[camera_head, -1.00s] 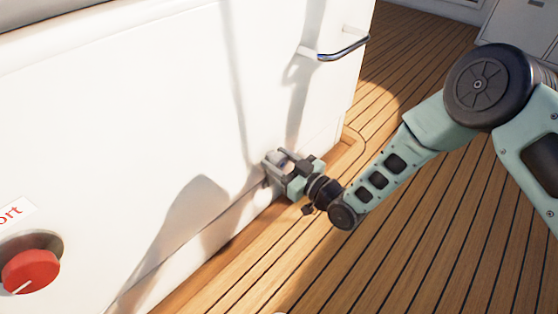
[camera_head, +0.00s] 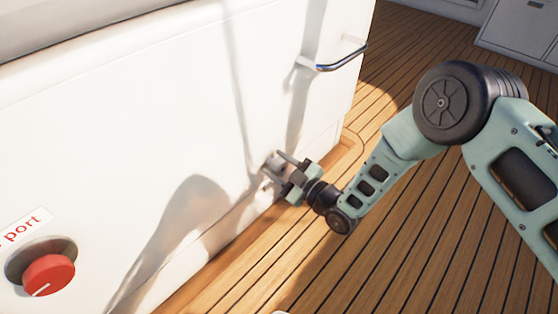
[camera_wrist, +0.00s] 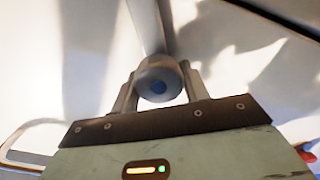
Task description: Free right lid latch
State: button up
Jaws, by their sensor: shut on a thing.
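The fingers also show on both sides of the latch in the wrist view (camera_wrist: 160,90). In the head view the fingers largely hide the latch, and I cannot tell its turned position.
A chrome handle (camera_head: 342,58) juts from the white side above and right of my gripper. A red rotary knob (camera_head: 49,275) with a "port" label (camera_head: 22,228) is at lower left. Plank deck (camera_head: 400,250) lies open below and right.

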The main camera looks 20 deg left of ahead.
jog(key=n+p, duration=0.4)
jog(key=n, duration=0.3)
jog(key=shift+s, duration=0.15)
jog(key=shift+f+n+p, duration=0.15)
jog(key=shift+n+p, duration=0.4)
jog(key=shift+n, duration=0.8)
jog(key=shift+f+n+p, duration=0.15)
jog(key=shift+n+p, duration=0.4)
jog(key=shift+n, duration=0.8)
jog(key=o, duration=1)
jog(key=p+v, duration=0.7)
jog(key=v, duration=1)
jog(key=shift+s+d, duration=0.1)
jog(key=shift+d, duration=0.15)
